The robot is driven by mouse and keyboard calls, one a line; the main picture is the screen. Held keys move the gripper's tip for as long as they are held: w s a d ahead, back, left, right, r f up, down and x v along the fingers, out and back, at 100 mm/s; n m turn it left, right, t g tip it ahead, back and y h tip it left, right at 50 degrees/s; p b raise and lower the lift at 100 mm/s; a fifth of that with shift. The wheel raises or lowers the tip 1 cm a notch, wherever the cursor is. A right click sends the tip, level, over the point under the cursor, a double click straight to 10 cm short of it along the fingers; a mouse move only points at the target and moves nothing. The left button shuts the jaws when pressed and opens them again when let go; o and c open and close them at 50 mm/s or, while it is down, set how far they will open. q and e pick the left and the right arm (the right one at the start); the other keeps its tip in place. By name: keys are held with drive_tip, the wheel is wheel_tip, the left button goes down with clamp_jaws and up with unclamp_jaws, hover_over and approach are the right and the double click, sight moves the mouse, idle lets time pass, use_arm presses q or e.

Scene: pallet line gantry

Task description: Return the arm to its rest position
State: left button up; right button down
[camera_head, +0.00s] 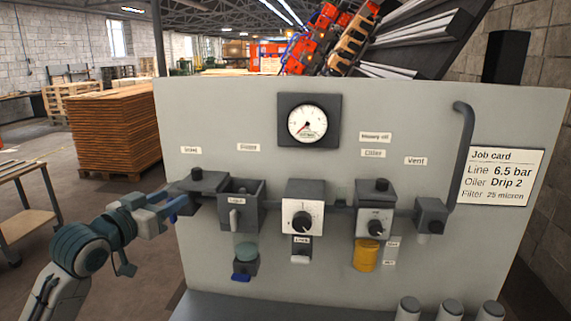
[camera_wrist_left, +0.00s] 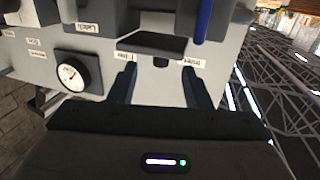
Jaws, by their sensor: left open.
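My left gripper (camera_head: 160,205) is at the left edge of the grey panel (camera_head: 340,110), beside the dark inlet valve block (camera_head: 203,183). In the wrist view the left gripper (camera_wrist_left: 158,75) has its two dark fingers spread apart, with nothing held between them. A blue lever (camera_wrist_left: 203,20) shows beyond the fingertips at the top of the wrist view; I cannot tell whether a finger touches anything. My right gripper is not in view.
The panel carries a gauge (camera_head: 307,122), a regulator knob (camera_head: 301,222), an amber bowl (camera_head: 366,255) and a job card (camera_head: 501,177). Grey cylinders (camera_head: 450,309) stand at the front right. A wooden cart (camera_head: 28,222) is at far left, with stacked boards (camera_head: 115,130) behind.

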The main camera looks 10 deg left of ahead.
use_arm(q)
drive_tip(key=s+d+f+g+y, duration=0.15)
drive_tip(key=s+f, duration=0.25)
drive_tip(key=f, duration=0.4)
drive_tip(key=s+d+f+n+g, duration=0.1)
drive_tip(key=s+f+g, duration=0.2)
drive_tip(key=f, duration=0.6)
drive_tip(key=s+d+f+g+y, duration=0.15)
drive_tip(key=s+f, duration=0.25)
drive_tip(key=f, duration=0.4)
drive_tip(key=s+f+g+y, duration=0.1)
drive_tip(key=s+f+g, duration=0.1)
drive_tip(key=s+f, duration=0.45)
drive_tip(key=s+f+n+g+y, duration=0.1)
drive_tip(key=s+f+g, duration=0.25)
drive_tip(key=s, duration=0.65)
drive_tip(key=s+f+g+y, duration=0.1)
drive_tip(key=s+f+g, duration=0.1)
drive_tip(key=s+f, duration=0.45)
wheel_tip(320, 180, down, 29)
drive_tip(key=s+a+g, duration=0.1)
drive_tip(key=a, duration=0.1)
drive_tip(key=s+a+f+g+b, duration=0.1)
drive_tip(key=s+f, duration=1.8)
drive_tip(key=f, duration=0.2)
drive_tip(key=shift+a+n+b, duration=0.35)
drive_tip(key=shift+n+b, duration=0.05)
